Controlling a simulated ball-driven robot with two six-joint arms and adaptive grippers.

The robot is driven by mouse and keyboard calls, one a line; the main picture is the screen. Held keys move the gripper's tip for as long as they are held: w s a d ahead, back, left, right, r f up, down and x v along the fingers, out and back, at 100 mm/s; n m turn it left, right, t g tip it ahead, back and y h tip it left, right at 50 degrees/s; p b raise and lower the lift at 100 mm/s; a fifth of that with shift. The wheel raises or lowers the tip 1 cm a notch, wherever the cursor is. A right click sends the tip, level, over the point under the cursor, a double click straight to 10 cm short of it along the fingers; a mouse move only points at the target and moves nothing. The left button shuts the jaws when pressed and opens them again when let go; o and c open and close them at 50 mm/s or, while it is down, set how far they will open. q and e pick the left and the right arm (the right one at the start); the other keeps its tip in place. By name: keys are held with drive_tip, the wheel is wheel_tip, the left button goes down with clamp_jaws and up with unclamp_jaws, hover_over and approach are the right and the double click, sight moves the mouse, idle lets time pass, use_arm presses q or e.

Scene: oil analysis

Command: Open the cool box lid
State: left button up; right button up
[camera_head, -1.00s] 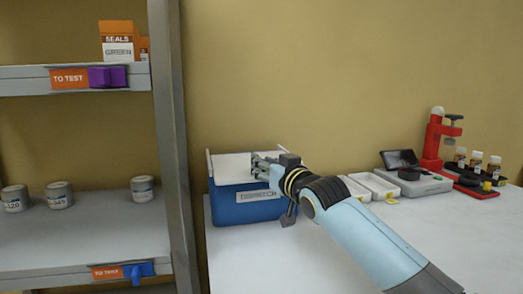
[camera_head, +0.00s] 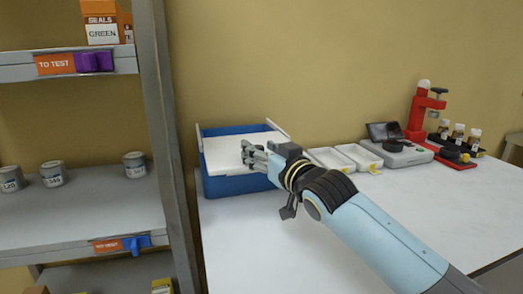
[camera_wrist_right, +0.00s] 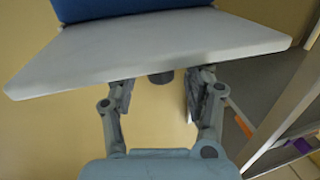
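The cool box (camera_head: 243,186) is a blue box at the left end of the white table in the head view. Its white lid (camera_head: 230,153) sits shifted toward the front, with a blue strip of the box showing behind it. My right gripper (camera_head: 250,155) is at the lid's right part. In the right wrist view, the gripper's fingers (camera_wrist_right: 160,90) are spread apart at the edge of the lid (camera_wrist_right: 150,50), and the tips are partly hidden by it. The blue box (camera_wrist_right: 130,8) shows beyond. My left gripper is in neither view.
White trays (camera_head: 345,158), a grey scale (camera_head: 398,152) and a red stand (camera_head: 418,115) with small bottles are to the right. A metal shelf (camera_head: 80,205) with grey cans stands to the left, its post close to the box. The front of the table is clear.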

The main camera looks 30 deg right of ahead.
drive_tip(key=s, duration=1.2)
drive_tip(key=shift+a, duration=0.2)
drive_tip(key=shift+f, duration=0.1)
